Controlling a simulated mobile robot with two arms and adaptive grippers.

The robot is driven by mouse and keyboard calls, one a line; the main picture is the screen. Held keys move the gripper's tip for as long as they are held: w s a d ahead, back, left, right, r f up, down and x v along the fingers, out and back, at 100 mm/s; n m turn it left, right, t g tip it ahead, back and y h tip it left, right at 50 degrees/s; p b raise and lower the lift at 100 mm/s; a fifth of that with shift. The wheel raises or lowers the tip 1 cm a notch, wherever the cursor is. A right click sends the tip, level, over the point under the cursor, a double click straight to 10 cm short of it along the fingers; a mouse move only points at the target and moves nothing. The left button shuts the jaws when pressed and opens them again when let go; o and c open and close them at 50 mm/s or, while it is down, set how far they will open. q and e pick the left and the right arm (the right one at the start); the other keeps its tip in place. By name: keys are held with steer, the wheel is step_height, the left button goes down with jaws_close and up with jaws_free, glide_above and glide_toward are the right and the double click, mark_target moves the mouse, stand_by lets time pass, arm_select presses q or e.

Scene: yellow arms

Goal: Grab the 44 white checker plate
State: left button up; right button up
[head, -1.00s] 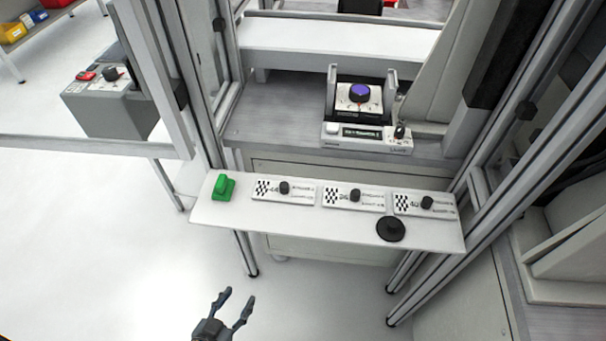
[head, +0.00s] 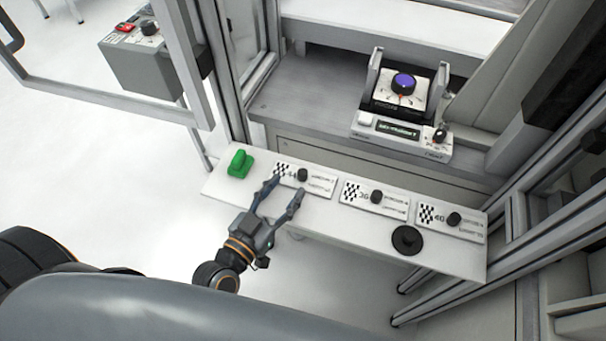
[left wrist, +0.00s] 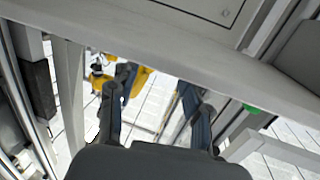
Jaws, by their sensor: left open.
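The 44 white checker plate (head: 319,182) lies on the narrow white shelf (head: 217,186), leftmost of three plates, with a black knob on it. My left gripper (head: 285,189) is open and empty at the shelf's front edge, its fingertips pointing at the 44 plate. In the head view the fingers overlap the plate's lower left part; I cannot tell whether they touch it. In the left wrist view my open fingers (left wrist: 155,95) show below the shelf edge, and the plate is not seen. My right gripper is not in view.
The 36 plate (head: 393,204) and 40 plate (head: 468,227) lie to the right. A black disc (head: 407,240) sits in front of them. A green piece (head: 239,163) stands at the shelf's left end. Behind is a device with a purple knob (head: 403,83). Metal posts flank the shelf.

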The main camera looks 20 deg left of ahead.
mark_target(300, 176)
arm_select(q)
steer(key=shift+x, duration=0.8)
steer(key=x, duration=0.3)
steer(key=p+x, duration=0.1)
steer(key=x, duration=0.1)
steer(key=shift+d, duration=0.4)
jaws_close()
